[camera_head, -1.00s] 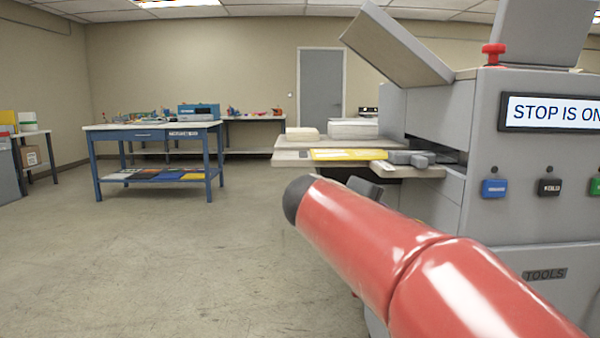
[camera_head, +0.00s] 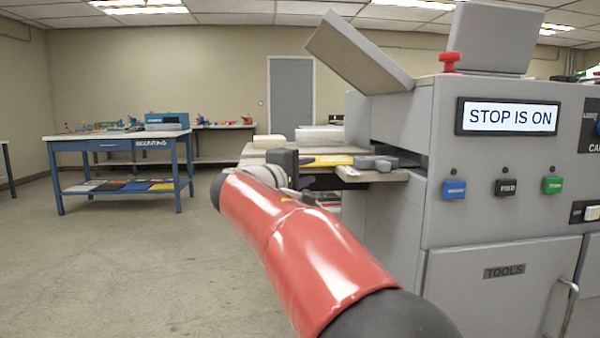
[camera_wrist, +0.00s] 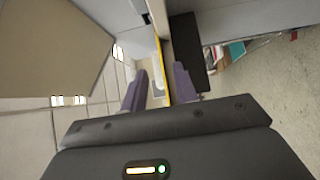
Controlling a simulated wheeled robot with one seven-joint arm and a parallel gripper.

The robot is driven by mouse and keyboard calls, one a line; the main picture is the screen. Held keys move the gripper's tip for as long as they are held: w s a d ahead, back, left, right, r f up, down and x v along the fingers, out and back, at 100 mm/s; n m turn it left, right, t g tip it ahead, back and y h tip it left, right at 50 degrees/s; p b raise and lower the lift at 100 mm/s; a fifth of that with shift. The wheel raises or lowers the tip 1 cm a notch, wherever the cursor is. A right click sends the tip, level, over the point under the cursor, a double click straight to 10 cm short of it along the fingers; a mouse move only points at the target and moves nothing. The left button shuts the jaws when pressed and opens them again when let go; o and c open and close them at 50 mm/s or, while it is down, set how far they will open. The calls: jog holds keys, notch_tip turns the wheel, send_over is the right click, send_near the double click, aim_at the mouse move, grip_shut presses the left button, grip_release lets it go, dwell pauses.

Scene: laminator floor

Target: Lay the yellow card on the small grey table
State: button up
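The yellow card (camera_head: 327,160) lies flat on a pale shelf at the left side of the grey machine, partly hidden by my arm. In the wrist view it shows edge-on as a thin yellow strip (camera_wrist: 160,58), running in between my fingers. My gripper (camera_wrist: 159,82) is open, one finger on each side of that strip; I cannot tell whether either touches it. A small grey ledge (camera_head: 362,175) juts from the machine just right of the card, with dark grey blocks on it. I cannot tell whether this is the small grey table.
The grey machine (camera_head: 480,205) fills the right side, with a raised flap (camera_head: 357,52) above the shelf. A white pad (camera_head: 269,141) lies behind the card. A blue table (camera_head: 120,142) stands at the back left. The floor (camera_head: 130,260) at left is clear.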

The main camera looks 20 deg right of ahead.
aim_at(324, 166)
jog(key=p+x, duration=0.1)
jog(key=x, duration=0.5)
grip_shut()
